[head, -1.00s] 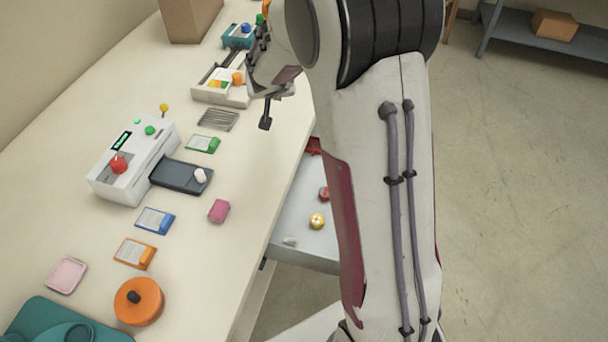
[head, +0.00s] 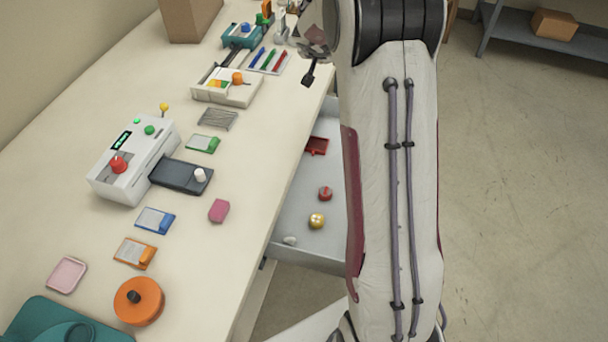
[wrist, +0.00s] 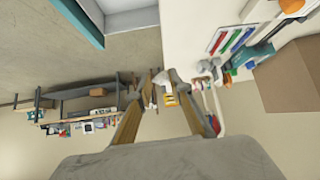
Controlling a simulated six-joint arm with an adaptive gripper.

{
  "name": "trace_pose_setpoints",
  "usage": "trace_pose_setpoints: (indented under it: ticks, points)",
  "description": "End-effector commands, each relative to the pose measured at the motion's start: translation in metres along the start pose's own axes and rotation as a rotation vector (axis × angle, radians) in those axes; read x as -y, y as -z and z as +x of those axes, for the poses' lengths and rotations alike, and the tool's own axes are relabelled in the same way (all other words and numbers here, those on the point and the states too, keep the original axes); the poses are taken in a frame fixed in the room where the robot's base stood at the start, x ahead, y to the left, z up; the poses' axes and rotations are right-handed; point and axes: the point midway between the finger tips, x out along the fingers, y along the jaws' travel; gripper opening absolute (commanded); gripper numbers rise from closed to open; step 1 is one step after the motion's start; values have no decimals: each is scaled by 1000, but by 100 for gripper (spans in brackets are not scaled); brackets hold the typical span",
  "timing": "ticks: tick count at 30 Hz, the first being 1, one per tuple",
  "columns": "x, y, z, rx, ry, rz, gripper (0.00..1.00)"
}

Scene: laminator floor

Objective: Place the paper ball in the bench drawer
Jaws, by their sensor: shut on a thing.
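My gripper (wrist: 163,84) is shut on a small whitish lump, which looks like the paper ball (wrist: 162,77), between its fingertips in the wrist view. In the head view my gripper (head: 311,65) shows only in part beside my arm, near the bench's far right edge; the ball cannot be made out there. The bench drawer (head: 304,252) is pulled open on the bench's right side, partly hidden by my arm. It holds a red tray (head: 317,146), a red round piece (head: 325,193), a gold ball (head: 317,221) and a small pale lump (head: 290,240).
The bench top carries a white machine (head: 125,170), a dark tray (head: 181,176), an orange round container (head: 138,301), a pen tray (head: 267,61) and several small cards. A cardboard box (head: 190,18) stands at the far end. Open floor lies to the right.

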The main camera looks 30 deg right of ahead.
Motion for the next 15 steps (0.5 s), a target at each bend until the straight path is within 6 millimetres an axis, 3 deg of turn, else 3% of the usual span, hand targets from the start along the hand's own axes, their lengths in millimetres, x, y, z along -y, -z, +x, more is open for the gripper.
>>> trace_pose_setpoints:
  ticks: [6,15]
  points:
    - [-37,18,21,7,-53,57,12]
    - [-72,31,40,17,-99,109,12]
